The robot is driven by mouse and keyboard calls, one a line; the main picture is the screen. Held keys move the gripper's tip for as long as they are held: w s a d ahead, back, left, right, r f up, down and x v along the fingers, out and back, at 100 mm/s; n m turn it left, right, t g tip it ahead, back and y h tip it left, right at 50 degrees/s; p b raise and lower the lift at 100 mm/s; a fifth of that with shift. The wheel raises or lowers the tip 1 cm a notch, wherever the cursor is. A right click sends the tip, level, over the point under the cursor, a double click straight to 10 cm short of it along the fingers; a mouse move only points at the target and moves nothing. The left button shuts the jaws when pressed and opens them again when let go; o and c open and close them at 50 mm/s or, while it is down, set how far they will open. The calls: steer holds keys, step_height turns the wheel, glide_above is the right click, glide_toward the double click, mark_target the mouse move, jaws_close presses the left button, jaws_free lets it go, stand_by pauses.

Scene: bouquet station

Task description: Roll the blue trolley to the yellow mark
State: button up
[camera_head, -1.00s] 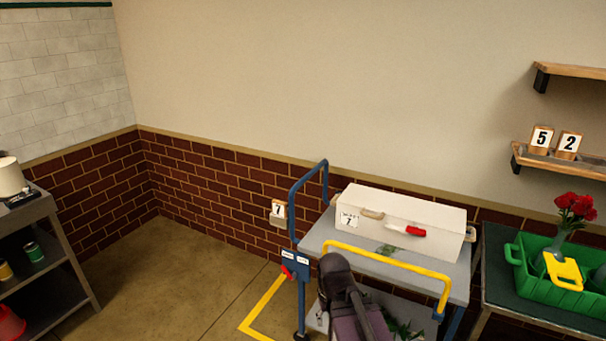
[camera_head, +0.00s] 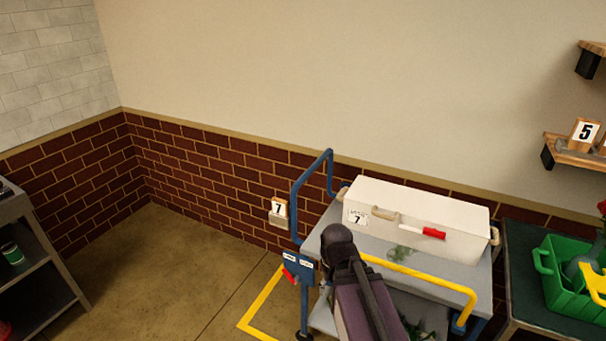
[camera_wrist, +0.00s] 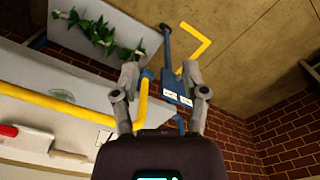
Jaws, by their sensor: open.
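The blue trolley (camera_head: 298,265) has a blue push handle, grey shelves and a yellow rail (camera_head: 420,278) along its near side. It stands by the brick wall, with its left post beside the yellow floor mark (camera_head: 258,303); the mark's right part is hidden. My gripper (camera_wrist: 162,76) shows in the wrist view, open, with the bent end of the yellow rail (camera_wrist: 144,97) appearing between its fingers. I cannot tell whether they touch. The blue panel with labels (camera_wrist: 177,92) shows by the right finger. In the head view my wrist hides the rail's left end.
A white case (camera_head: 415,210) lies on the trolley's top shelf, and greenery (camera_wrist: 107,33) on the lower one. A dark table with a green crate (camera_head: 568,285) stands close at right. A grey shelf unit (camera_head: 45,240) stands left. Floor between is clear.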

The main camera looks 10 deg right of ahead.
steer(key=shift+o, duration=0.8)
steer(key=shift+w+r, duration=0.3)
steer(key=shift+w, duration=0.15)
step_height(320, 180, up, 21)
steer(key=m+t+y+p, duration=0.15)
steer(key=m+p, duration=0.55)
steer(key=p, duration=1.4)
glide_above(304, 175)
steer(key=s+d, duration=0.2)
steer(key=shift+w+d+f, duration=0.1)
steer(key=shift+f, duration=0.25)
steer(key=f+b, duration=0.4)
steer(key=w+a+f+b, duration=0.1)
steer(key=f+b, duration=0.3)
steer(key=b, duration=0.1)
steer(key=a+f+b, duration=0.1)
steer(key=f+b, duration=0.3)
steer(key=f, duration=0.1)
steer(key=shift+w+b, duration=0.3)
steer(key=shift+a, duration=0.1)
